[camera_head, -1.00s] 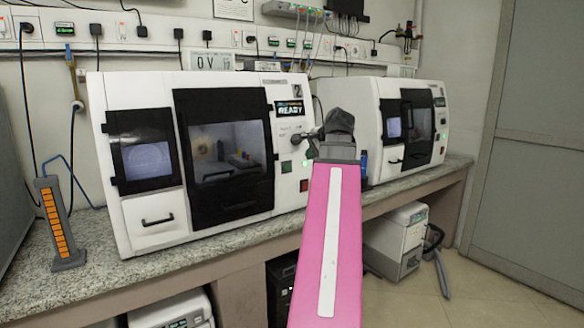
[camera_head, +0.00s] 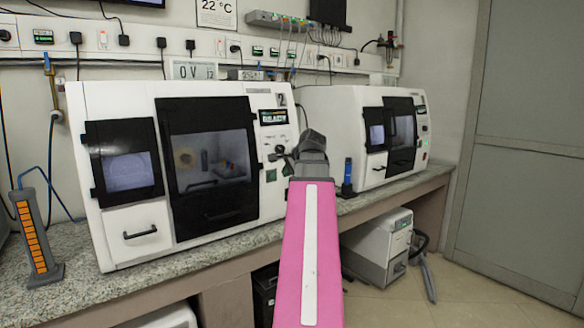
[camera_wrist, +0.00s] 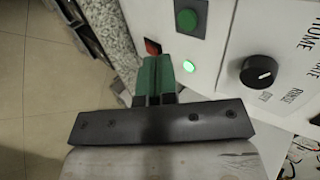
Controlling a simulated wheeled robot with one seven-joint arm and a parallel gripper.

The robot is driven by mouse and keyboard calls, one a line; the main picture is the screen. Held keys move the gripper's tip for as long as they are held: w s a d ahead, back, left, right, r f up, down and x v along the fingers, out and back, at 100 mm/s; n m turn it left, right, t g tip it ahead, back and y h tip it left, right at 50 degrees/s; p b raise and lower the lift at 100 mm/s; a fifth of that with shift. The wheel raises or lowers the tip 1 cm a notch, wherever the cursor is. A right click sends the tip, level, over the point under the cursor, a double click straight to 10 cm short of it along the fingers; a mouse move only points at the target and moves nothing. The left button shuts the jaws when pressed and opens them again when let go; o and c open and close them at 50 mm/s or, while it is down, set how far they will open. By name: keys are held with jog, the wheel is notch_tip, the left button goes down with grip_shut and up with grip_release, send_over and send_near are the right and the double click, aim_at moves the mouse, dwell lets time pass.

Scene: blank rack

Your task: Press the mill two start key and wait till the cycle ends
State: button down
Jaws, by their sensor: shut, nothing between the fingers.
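Mill two (camera_head: 85,105) is the near white machine, with a "2" on its top right corner and a small lit display (camera_head: 273,116) whose text is blurred. Its dark door (camera_head: 210,165) is shut. Its green start key (camera_wrist: 187,20) shows in the wrist view on a dark square plate; a green key also shows on the front in the head view (camera_head: 271,175). My gripper (camera_wrist: 156,62) is shut and empty, its green fingertips just below a red button (camera_wrist: 152,46) and left of a lit green lamp (camera_wrist: 189,66). I cannot tell whether the tips touch the panel.
A black knob (camera_wrist: 258,72) is on the panel right of my fingers. A second white mill (camera_head: 345,100) stands to the right, with a blue bottle (camera_head: 347,178) between the mills. A rack with orange blocks (camera_head: 33,235) stands on the left of the granite bench (camera_head: 150,278).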

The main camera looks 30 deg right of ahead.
aim_at(273, 178)
jog(key=shift+w+a+f, duration=0.15)
jog(key=shift+w+f, duration=0.3)
jog(key=shift+w, duration=0.65)
jog(key=shift+w+a+f, duration=0.15)
jog(key=shift+w+f, duration=0.3)
jog(key=shift+w, duration=0.65)
jog(key=shift+w+a+f, duration=0.15)
jog(key=shift+w+f, duration=0.3)
jog(key=shift+w, duration=0.65)
jog(key=shift+w, duration=0.1)
